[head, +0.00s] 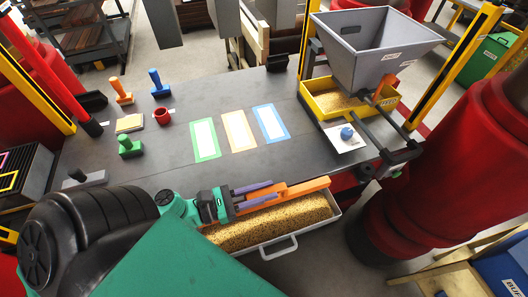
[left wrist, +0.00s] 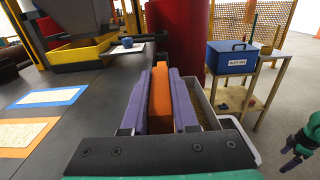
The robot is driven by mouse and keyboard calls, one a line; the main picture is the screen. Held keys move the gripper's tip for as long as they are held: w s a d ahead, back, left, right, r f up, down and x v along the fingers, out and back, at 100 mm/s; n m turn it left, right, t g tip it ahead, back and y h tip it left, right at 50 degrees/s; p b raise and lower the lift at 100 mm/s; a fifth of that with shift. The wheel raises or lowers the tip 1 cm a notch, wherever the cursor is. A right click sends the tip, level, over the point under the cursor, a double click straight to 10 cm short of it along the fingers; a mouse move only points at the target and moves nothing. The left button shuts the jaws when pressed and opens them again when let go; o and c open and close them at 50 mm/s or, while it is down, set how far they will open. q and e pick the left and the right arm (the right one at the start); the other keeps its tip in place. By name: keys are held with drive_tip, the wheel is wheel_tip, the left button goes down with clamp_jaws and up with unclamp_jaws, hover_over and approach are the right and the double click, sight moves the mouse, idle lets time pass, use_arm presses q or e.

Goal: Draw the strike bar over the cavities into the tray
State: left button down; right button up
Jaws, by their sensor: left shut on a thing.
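My left gripper (head: 250,196) is shut on the orange strike bar (head: 305,187), which also shows between the purple fingers in the left wrist view (left wrist: 160,92). The bar lies along the table's front edge, beside the tray. The tray (head: 292,239), full of grainy tan material, is just below that edge; its pale rim (left wrist: 240,137) shows in the left wrist view. The cavities lie flat in the table behind the bar, framed green (head: 205,139), orange (head: 239,131) and blue (head: 271,123), with pale fill. A teal and dark part, apparently my right arm, shows at the left wrist view's right edge.
A grey hopper (head: 372,45) stands over a yellow bin (head: 330,103) at the back right. A white plate (head: 335,142) with a blue knob lies before it. Several handled stamps and a red cup (head: 161,116) stand at the left. The dark table around the cavities is clear.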

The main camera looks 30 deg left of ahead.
use_arm(q)
drive_tip(key=shift+r, duration=2.55)
